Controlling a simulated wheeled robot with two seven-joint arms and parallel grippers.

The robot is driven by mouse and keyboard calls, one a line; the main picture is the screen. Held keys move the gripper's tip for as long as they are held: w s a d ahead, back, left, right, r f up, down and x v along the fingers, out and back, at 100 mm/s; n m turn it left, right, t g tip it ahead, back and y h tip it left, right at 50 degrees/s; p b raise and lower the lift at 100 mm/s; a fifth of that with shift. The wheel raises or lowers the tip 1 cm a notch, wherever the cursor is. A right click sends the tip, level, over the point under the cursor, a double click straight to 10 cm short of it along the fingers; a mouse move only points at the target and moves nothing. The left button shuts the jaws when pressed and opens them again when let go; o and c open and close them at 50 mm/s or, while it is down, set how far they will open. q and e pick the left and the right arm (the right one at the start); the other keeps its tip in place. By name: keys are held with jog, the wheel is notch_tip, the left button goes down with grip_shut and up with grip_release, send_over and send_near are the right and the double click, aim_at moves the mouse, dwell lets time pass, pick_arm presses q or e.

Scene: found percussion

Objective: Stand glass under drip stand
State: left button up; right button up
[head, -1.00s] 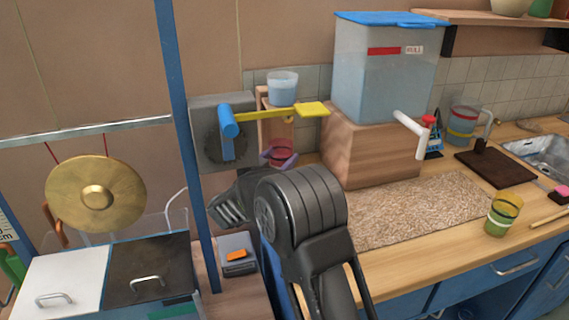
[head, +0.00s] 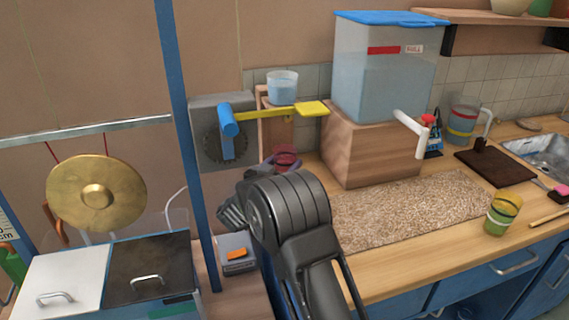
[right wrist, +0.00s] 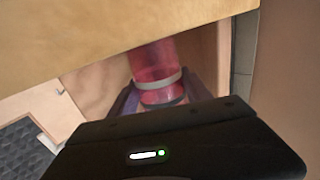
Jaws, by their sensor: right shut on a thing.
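The glass is a red tumbler with a pale band (right wrist: 157,72), held between the fingers of my right gripper (right wrist: 162,98) in the right wrist view. In the head view the red glass (head: 286,157) shows below the wooden drip stand (head: 273,131), with my right arm partly covering the view. It looks roughly upright in the head view. I cannot tell whether its base touches the counter. A clear cup of bluish water (head: 282,86) sits on top of the stand. My left gripper is not in view.
A yellow lever (head: 280,112) with a blue handle crosses in front of the stand. A large water tank (head: 385,72) stands on a wooden block (head: 370,149) to the right. A blue post (head: 190,150) rises on the left. A green and yellow glass (head: 502,215) stands on the right counter.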

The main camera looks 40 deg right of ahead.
jog(key=shift+f, duration=0.1)
jog(key=o, duration=1.6)
jog(key=shift+r, duration=0.2)
jog(key=shift+s+a+f, duration=0.1)
jog(key=shift+a+f, duration=0.05)
jog(key=shift+a, duration=0.15)
jog(key=v, duration=1.1)
jog(key=shift+s+a+b, duration=0.1)
jog(key=shift+a+b, duration=0.1)
jog(key=shift+b, duration=0.15)
